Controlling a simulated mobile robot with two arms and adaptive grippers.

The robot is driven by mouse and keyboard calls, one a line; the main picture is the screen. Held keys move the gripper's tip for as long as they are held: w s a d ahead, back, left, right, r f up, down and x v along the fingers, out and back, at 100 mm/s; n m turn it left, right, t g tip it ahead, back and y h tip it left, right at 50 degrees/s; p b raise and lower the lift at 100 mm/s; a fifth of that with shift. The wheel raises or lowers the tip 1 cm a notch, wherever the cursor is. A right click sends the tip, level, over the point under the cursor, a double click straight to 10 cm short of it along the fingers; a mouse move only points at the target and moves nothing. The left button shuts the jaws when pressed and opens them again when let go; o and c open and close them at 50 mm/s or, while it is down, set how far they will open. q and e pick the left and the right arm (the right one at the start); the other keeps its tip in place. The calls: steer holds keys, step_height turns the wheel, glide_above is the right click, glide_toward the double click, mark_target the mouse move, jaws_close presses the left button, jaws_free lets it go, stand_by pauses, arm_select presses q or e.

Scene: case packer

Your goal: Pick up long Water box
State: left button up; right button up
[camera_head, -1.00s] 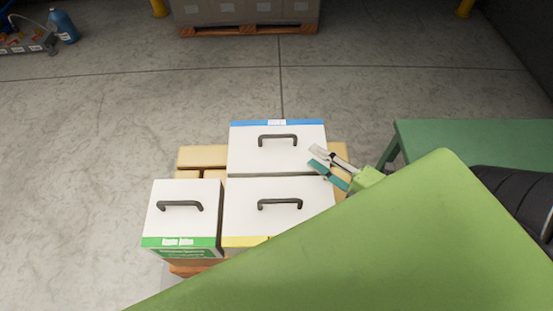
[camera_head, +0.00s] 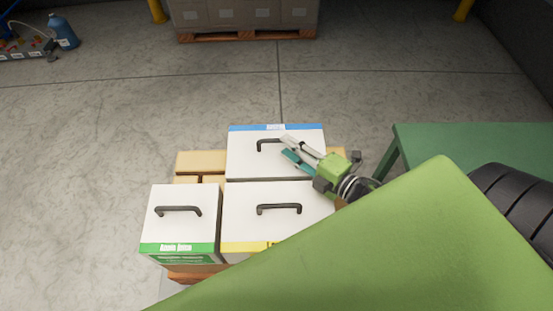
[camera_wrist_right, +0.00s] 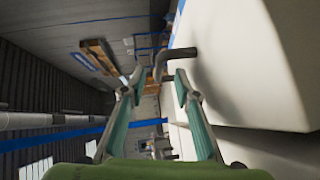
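The white box with a blue edge stripe (camera_head: 240,168) stands at the back of the pallet. Its label is too small to read, so I cannot confirm it is the Water box. A black handle (camera_head: 262,144) is on its top, partly hidden by my right gripper (camera_head: 284,147). The gripper is above the box top, fingers apart, pointing left at the handle. In the right wrist view, the dark handle (camera_wrist_right: 162,63) lies just ahead of and between the open fingertips (camera_wrist_right: 157,82), with no grip on it. My left gripper is out of view.
A yellow-striped white box (camera_head: 245,215) and a smaller green-striped one (camera_head: 180,228) stand in front, each with a black handle. Tan boxes (camera_head: 202,162) lie beside them. A green table (camera_head: 470,140) is at right. My green arm hides the lower right.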

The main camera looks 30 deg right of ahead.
mark_target(279, 141)
steer(key=shift+p+x, duration=0.3)
steer(key=shift+x, duration=2.05)
steer(key=shift+d, duration=0.1)
steer(key=shift+c, duration=0.5)
jaws_close()
steer(key=shift+w+r, duration=0.1)
steer(key=shift+r, duration=0.15)
